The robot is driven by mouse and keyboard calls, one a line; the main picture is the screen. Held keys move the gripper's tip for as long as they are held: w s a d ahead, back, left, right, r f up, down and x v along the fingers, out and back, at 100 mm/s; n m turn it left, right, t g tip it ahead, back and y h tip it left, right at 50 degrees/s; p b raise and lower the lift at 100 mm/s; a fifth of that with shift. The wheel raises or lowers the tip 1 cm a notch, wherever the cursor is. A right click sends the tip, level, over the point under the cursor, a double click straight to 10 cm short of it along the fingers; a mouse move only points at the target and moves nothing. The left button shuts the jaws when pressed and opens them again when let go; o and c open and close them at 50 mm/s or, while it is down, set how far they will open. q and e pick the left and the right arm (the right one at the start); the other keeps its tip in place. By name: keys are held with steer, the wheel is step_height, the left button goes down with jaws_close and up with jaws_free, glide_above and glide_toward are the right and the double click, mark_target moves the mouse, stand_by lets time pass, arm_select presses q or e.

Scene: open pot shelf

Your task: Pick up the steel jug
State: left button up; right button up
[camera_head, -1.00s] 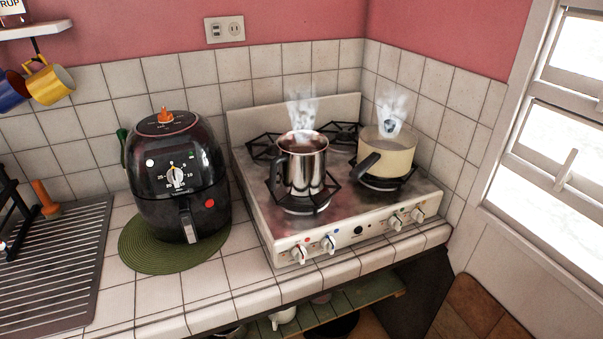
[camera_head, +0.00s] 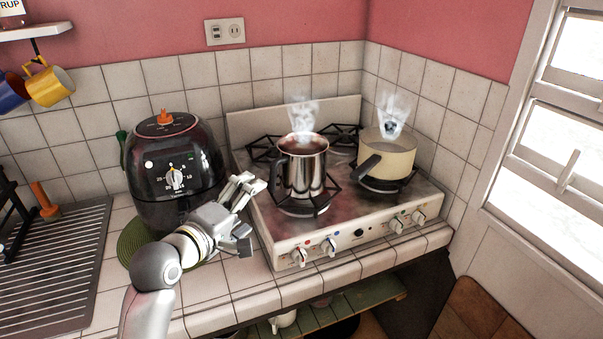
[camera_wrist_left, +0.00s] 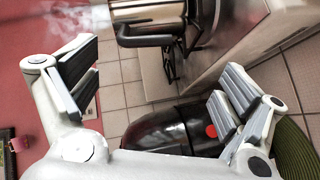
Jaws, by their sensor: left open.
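The steel jug (camera_head: 303,168) stands upright on the front left burner of the stove, with steam rising above it. Its dark handle (camera_head: 279,172) is on its left side. My left gripper (camera_head: 250,205) is just left of the stove, in front of the air fryer, and apart from the jug. In the left wrist view the fingers (camera_wrist_left: 162,85) are spread wide with nothing between them. There the jug (camera_wrist_left: 150,12) is at the top, partly cut off, and its black handle (camera_wrist_left: 145,38) is beyond the fingers. My right gripper is not seen.
A cream saucepan (camera_head: 388,160) with steam stands right of the jug on the stove (camera_head: 345,215). A black air fryer (camera_head: 172,160) on a green mat (camera_head: 130,240) stands left of the stove, close to my left arm. A drying rack (camera_head: 60,265) lies at the left.

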mark_target(272, 176)
arm_select(q)
steer(key=w+d, duration=0.2)
steer(key=w, duration=0.1)
steer(key=w+d+p, duration=0.1)
steer(key=w, duration=0.1)
steer(key=shift+w+r, duration=0.15)
steer(key=shift+r, duration=0.2)
steer(key=shift+w+d+r+h+p, duration=0.15)
steer(key=shift+w+d+h+p, duration=0.2)
steer(key=shift+w, duration=0.1)
steer(key=p+x, duration=0.1)
steer(key=x, duration=0.2)
steer(key=shift+w, duration=0.15)
steer(key=shift+w+d, duration=0.2)
steer(key=shift+w, duration=0.2)
steer(key=shift+c, duration=0.3)
